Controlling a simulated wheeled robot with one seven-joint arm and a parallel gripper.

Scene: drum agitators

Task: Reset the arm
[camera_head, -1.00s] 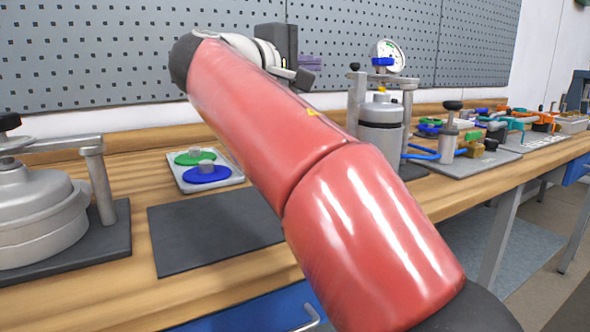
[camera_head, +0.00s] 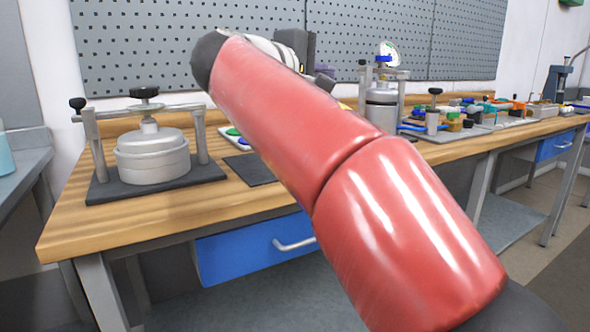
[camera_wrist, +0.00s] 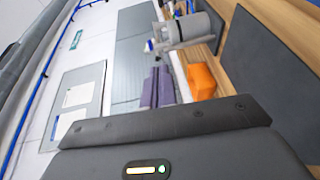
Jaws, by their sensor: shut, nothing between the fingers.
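My red arm (camera_head: 300,115) crosses the middle of the head view, raised and bent in front of the bench. My gripper is mostly hidden behind the arm there. In the wrist view its two purple fingers (camera_wrist: 158,88) lie close together, shut with nothing between them. The fingers point away from the wrist, with the wall and the bench beyond them. I cannot tell from these frames how far the fingertips are from the bench.
A lidded grey pot in a clamp frame (camera_head: 152,160) stands on the wooden bench (camera_head: 75,215) at the left. A gauge-topped vessel (camera_head: 381,112) stands behind my arm. Small coloured fixtures crowd the right. An orange block (camera_wrist: 201,81) shows in the wrist view. Floor in front is clear.

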